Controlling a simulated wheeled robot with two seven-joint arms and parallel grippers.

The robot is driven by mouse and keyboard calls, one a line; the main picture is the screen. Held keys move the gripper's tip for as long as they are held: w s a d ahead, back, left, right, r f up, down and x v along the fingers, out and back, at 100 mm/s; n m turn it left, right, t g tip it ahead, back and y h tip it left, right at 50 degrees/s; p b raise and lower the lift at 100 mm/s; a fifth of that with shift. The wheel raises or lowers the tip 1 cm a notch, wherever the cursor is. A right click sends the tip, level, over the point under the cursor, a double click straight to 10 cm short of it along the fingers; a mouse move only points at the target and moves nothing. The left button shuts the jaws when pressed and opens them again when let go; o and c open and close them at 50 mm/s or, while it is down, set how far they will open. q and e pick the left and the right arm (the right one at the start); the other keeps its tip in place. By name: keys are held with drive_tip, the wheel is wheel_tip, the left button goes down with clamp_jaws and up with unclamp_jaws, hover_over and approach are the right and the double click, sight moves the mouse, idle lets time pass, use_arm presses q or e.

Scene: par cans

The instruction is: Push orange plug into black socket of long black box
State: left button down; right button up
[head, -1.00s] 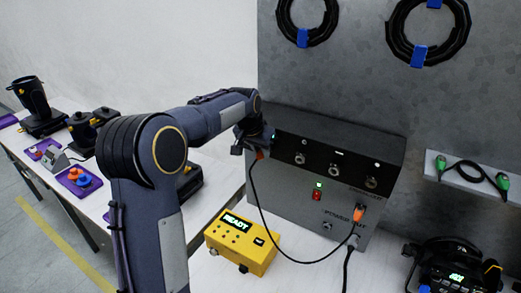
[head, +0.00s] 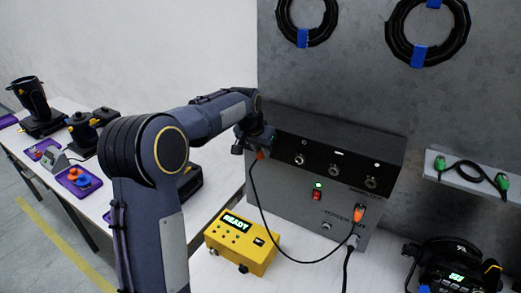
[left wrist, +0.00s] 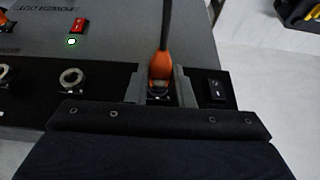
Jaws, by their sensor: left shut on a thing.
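The long black box (head: 325,157) lies along the top of a grey power unit and has round silver-rimmed sockets on its front. My left gripper (head: 258,152) is at its left end, shut on an orange plug (head: 261,155) with a black cable. In the left wrist view the orange plug (left wrist: 160,66) sits between the two grey fingers (left wrist: 159,90), over the black panel. Its tip and the socket beneath are hidden, so I cannot tell how deep it sits. Two silver sockets (left wrist: 71,78) show to the left there, a black rocker switch (left wrist: 215,90) to the right. My right gripper is not in view.
The cable loops down to another orange plug (head: 359,213) on the grey power unit (head: 290,190). A yellow box (head: 242,242) reading READY stands in front. A black device (head: 455,268) is at lower right. A green-ended cable (head: 470,172) lies on a shelf.

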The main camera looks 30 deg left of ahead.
use_arm(q)
drive_tip(key=shift+w, duration=0.5)
idle(0.3)
drive_tip(key=c, duration=1.2)
unclamp_jaws()
drive_tip(key=b+v, duration=0.1)
drive_tip(key=v, duration=0.5)
drive_tip(key=shift+r, duration=0.15)
drive_tip(key=shift+b+v, duration=0.3)
drive_tip(key=shift+v, duration=0.5)
drive_tip(key=s+d+f+n+h+b, duration=0.1)
drive_tip(key=s+d+f, duration=0.1)
drive_tip(key=s, duration=0.7)
drive_tip(key=s+d+f+h+b, duration=0.1)
drive_tip(key=s+d+h, duration=0.15)
drive_tip(key=s, duration=0.75)
drive_tip(key=shift+n+t, duration=0.4)
drive_tip(key=shift+n, duration=0.2)
drive_tip(key=s+d+f, duration=0.2)
drive_tip(key=s+f, duration=0.1)
drive_tip(key=s, duration=0.2)
drive_tip(key=s+d+f, duration=0.3)
drive_tip(key=s+f, duration=0.1)
drive_tip(key=s, duration=0.1)
drive_tip(key=s+d+f+b, duration=0.1)
drive_tip(key=s+d+f, duration=0.2)
drive_tip(key=s+f, duration=0.1)
drive_tip(key=shift+s+d, duration=0.15)
drive_tip(key=shift+s, duration=0.5)
